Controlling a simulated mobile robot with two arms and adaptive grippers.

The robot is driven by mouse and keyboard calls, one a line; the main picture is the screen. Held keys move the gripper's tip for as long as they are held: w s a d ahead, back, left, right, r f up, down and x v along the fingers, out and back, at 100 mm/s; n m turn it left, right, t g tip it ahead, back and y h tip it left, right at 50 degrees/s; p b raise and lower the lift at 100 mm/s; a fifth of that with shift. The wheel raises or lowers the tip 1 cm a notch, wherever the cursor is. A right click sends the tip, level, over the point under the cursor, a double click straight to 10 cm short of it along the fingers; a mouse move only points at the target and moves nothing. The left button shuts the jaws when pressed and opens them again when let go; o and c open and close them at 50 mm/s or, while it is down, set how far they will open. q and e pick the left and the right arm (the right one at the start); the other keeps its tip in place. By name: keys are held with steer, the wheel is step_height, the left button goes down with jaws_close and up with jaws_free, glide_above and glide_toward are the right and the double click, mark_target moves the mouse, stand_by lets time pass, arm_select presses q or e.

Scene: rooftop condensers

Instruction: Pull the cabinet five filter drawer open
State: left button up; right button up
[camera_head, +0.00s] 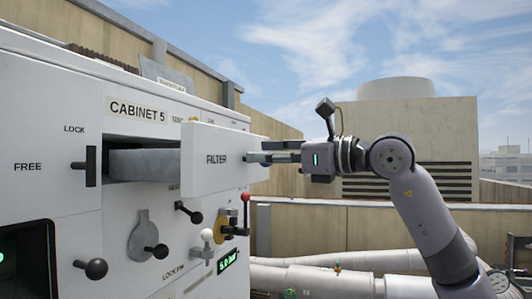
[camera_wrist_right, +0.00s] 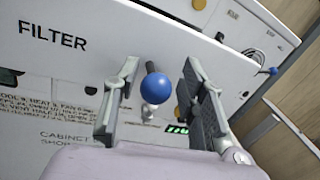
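In the head view, the white FILTER drawer front (camera_head: 215,160) stands out from the white cabinet marked CABINET 5 (camera_head: 60,105). A grey drawer body (camera_head: 143,163) shows behind it in the dark slot, so the drawer is partly out. My right gripper (camera_head: 262,153) is at the right side of the drawer front. In the wrist view, the drawer front (camera_wrist_right: 85,55) fills the upper left. A blue ball knob (camera_wrist_right: 157,88) on a dark stem lies between the two spread fingers of my right gripper (camera_wrist_right: 160,95), with a gap on each side. My left gripper is out of view.
A LOCK/FREE slider (camera_head: 91,167) sits left of the slot. Black-knobbed levers (camera_head: 155,250), a red-knobbed lever (camera_head: 245,205) and a white knob (camera_head: 206,234) stick out below the drawer.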

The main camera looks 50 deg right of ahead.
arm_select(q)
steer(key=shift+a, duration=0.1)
arm_select(e)
steer(key=shift+o, duration=0.5)
steer(key=shift+w+f, duration=0.15)
steer(key=shift+f, duration=0.05)
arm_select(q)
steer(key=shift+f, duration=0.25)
arm_select(e)
steer(key=s+d, duration=0.2)
steer(key=s, duration=0.9)
steer(key=shift+s+d+r, duration=0.15)
steer(key=shift+s, duration=0.25)
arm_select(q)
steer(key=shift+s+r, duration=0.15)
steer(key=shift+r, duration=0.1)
